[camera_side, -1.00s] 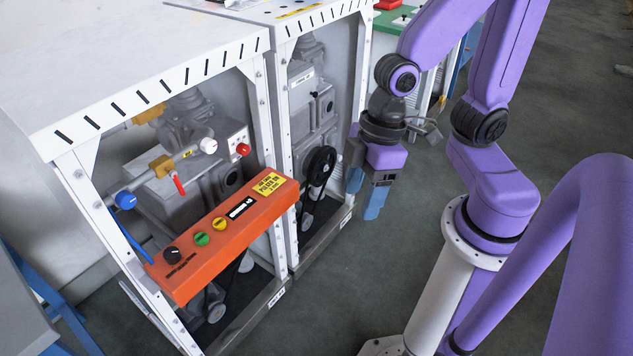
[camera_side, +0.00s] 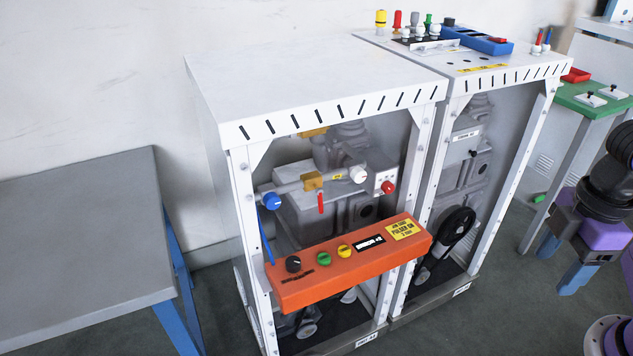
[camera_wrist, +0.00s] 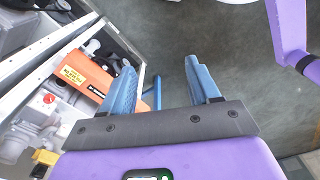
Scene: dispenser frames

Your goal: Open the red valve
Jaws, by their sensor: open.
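The red valve handle (camera_side: 320,203) hangs down from a brass valve body (camera_side: 312,181) on a pipe inside the left white cabinet, above the orange panel. It points roughly straight down, across the pipe. In the wrist view a brass part (camera_wrist: 45,157) shows at the lower left, but I cannot make out the red handle there. My gripper (camera_side: 562,265) is at the right edge of the side view, outside the cabinets and well apart from the valve. Its blue fingers are open and empty in the wrist view (camera_wrist: 160,70).
The orange control panel (camera_side: 350,262) crosses the left cabinet's open front below the valve. A blue knob (camera_side: 272,201) and a red knob (camera_side: 388,187) flank the valve. White cabinet posts (camera_side: 418,165) stand between my gripper and it. A grey table (camera_side: 80,235) stands left.

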